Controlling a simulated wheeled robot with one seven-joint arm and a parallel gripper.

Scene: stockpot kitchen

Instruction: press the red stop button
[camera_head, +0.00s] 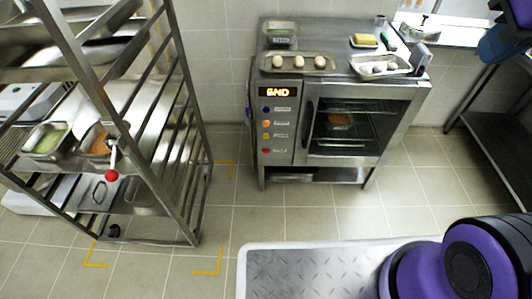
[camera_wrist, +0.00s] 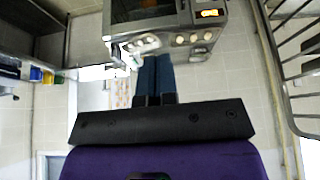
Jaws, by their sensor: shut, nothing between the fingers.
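The oven (camera_head: 340,100) stands against the back wall with a lit display (camera_head: 276,92) reading END. Below the display is a column of small buttons with labels. The lowest is the red button (camera_head: 266,150); yellow, orange and blue ones sit above it. In the wrist view the oven's lit display (camera_wrist: 209,13) shows at the top right, and the red button cannot be made out. My gripper (camera_wrist: 156,58) is shut and empty, its two blue fingers side by side, pointing towards the oven's top trays from some distance.
A metal rack (camera_head: 185,150) with trays stands left of the oven, with a red ball knob (camera_head: 112,175) on it. Eggs and trays (camera_head: 300,62) lie on the oven top. A steel table (camera_head: 500,135) is at the right. The tiled floor before the oven is clear.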

